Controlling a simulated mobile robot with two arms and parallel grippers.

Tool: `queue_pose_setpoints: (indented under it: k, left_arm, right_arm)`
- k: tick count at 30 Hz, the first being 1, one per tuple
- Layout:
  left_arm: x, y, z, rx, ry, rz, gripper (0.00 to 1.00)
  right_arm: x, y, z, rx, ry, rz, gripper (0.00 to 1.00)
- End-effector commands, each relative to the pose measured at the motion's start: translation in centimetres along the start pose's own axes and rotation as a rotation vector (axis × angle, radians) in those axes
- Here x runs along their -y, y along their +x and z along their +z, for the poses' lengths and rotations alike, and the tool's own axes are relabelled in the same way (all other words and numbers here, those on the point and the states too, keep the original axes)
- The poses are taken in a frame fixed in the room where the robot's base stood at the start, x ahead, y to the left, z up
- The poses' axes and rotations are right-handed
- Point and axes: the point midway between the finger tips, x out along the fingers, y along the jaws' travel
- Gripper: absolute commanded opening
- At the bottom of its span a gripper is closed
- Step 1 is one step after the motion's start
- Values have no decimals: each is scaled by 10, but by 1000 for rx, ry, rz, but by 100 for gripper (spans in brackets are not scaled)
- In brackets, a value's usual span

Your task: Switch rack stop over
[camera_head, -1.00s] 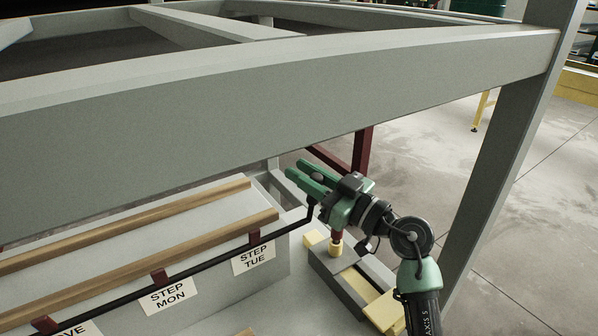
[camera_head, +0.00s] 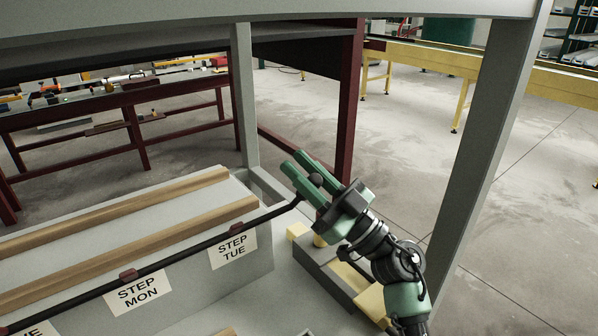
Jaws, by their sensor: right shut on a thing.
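The rack stop shows as a long black bar (camera_head: 182,251) with dark red blocks, running along the front of the pale rack (camera_head: 262,275) above the labels STEP MON (camera_head: 139,293) and STEP TUE (camera_head: 233,250). Its right end bends up to a dark knob (camera_head: 316,181). My right gripper (camera_head: 303,167), with green fingers, is shut on this knob end at the rack's right end. The fingers point up and to the left. My left gripper is not in view.
Two wooden strips (camera_head: 120,210) lie along the rack top. A grey upright post (camera_head: 490,130) stands to the right and a grey beam (camera_head: 300,12) crosses above. A grey tray with yellow blocks (camera_head: 352,276) lies below my right gripper. Open floor is beyond.

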Motion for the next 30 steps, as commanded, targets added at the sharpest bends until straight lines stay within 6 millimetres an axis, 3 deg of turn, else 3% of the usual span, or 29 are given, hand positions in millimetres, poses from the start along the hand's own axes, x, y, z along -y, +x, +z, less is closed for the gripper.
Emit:
queue_pose_setpoints:
  k: [7,8,10,12,20,30]
  left_arm:
    - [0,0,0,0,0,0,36]
    - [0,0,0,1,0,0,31]
    - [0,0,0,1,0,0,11]
    - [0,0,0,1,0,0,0]
    - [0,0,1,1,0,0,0]
    - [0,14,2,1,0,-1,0]
  right_arm:
    - [0,0,1,3,-1,0,0]
    - [0,0,1,3,-1,0,28]
    - [0,0,1,3,-1,0,44]
    - [0,0,1,3,0,-1,44]
    - [0,-2,1,3,0,-1,44]
    - [0,-54,4,7,-2,0,44]
